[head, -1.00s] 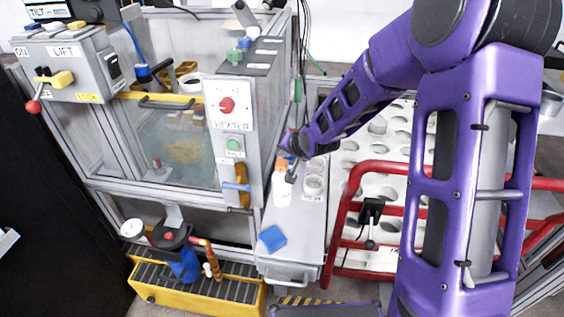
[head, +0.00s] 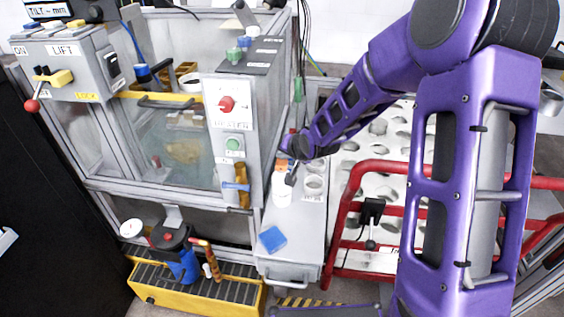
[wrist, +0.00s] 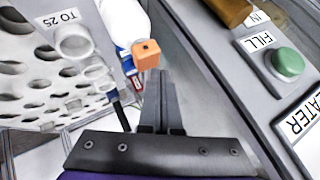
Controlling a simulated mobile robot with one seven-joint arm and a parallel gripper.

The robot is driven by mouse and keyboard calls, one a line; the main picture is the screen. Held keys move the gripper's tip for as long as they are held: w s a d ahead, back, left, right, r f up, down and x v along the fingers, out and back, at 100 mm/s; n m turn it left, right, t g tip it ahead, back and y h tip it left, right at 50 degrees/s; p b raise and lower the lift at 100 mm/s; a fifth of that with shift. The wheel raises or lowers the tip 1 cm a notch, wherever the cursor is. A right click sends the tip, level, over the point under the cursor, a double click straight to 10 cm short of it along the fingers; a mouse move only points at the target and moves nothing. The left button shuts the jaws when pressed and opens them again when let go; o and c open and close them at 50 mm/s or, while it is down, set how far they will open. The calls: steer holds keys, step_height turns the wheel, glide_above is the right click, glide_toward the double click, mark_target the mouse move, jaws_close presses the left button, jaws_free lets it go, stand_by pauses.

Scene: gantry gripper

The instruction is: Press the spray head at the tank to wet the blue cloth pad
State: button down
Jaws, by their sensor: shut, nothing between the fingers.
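The spray bottle (head: 282,193) is white with an orange head and stands on the narrow grey ledge beside the tank. In the wrist view its orange spray head (wrist: 147,54) is just ahead of my fingertips, with the white body (wrist: 125,20) behind it. My gripper (head: 291,179) is at the bottle's upper part, partly covering it. In the wrist view my gripper (wrist: 160,75) has its fingers together and empty. I cannot tell whether they touch the head. The blue cloth pad (head: 272,238) lies flat on the ledge, nearer the front than the bottle.
The glass-walled tank (head: 175,150) is left of the ledge, with a control panel (head: 229,104) on its side. A green button (wrist: 288,62) is right of my gripper. A white cup (head: 314,184) stands close to the bottle. Red rails (head: 350,195) and a holed rack are right.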

mark_target(283, 164)
steer(key=shift+f, duration=0.5)
stand_by(0.4)
steer(key=shift+r, duration=0.1)
steer(key=shift+r+p, duration=0.75)
steer(key=shift+r, duration=0.1)
step_height(283, 164, up, 6)
steer(key=p, duration=0.5)
stand_by(0.6)
